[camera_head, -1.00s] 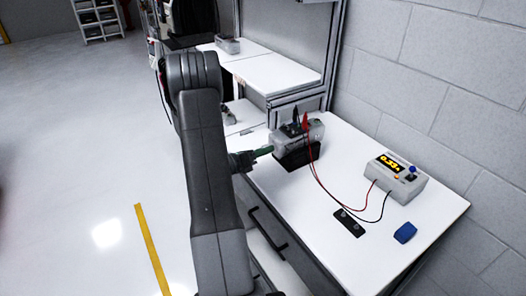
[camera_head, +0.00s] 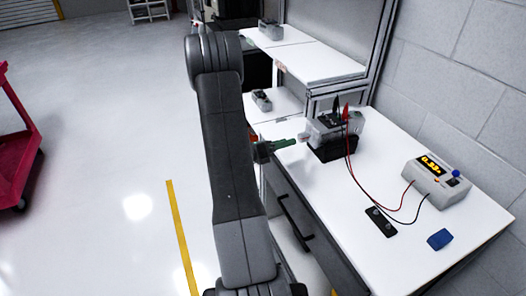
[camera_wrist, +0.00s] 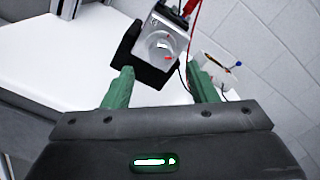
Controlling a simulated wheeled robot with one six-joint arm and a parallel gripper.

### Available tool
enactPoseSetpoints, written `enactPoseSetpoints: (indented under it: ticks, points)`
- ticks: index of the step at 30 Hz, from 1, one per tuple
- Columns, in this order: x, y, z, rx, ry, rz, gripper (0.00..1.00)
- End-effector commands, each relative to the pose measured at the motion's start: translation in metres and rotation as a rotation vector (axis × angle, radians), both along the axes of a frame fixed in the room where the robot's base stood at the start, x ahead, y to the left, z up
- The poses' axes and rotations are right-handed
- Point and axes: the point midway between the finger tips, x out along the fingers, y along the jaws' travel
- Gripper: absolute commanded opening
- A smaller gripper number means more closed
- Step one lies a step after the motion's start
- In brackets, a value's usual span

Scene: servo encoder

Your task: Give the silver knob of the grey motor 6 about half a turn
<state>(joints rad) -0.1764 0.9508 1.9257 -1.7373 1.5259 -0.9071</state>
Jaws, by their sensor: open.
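The grey motor (camera_head: 349,127) sits in a black holder (camera_head: 334,151) on the white bench, with a black and a red clip on its top. Its silver knob (camera_head: 305,137) faces left towards my gripper. In the wrist view the knob (camera_wrist: 158,46) shows as a round silver face beyond the fingers, with a red mark on it. My gripper (camera_head: 290,143) has green fingers and is just left of the knob. In the wrist view my gripper (camera_wrist: 160,85) is open and empty, its fingertips apart and short of the knob.
A meter box (camera_head: 437,183) with a yellow display and a blue knob stands at the right, wired red and black. A black plate (camera_head: 381,222) and a blue block (camera_head: 440,239) lie on the white bench (camera_head: 400,255). A drawer handle (camera_head: 296,222) sticks out in front.

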Motion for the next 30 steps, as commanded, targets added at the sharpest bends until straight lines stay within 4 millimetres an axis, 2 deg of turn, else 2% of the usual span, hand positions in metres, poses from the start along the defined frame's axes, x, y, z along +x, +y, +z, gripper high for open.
enactPoseSetpoints:
  ticks: [1,6,12,18,30]
  points:
    - [-0.002,0.011,-0.002,0.001,0.0,0.006,0.52]
    - [-0.013,0.039,-0.002,-0.001,0.0,0.004,0.52]
    - [-0.022,0.064,-0.001,0.0,0.0,0.004,0.52]
    - [-0.027,0.074,0.0,0.0,0.0,0.001,0.52]
    - [-0.027,0.075,0.0,0.0,0.001,0.0,0.52]
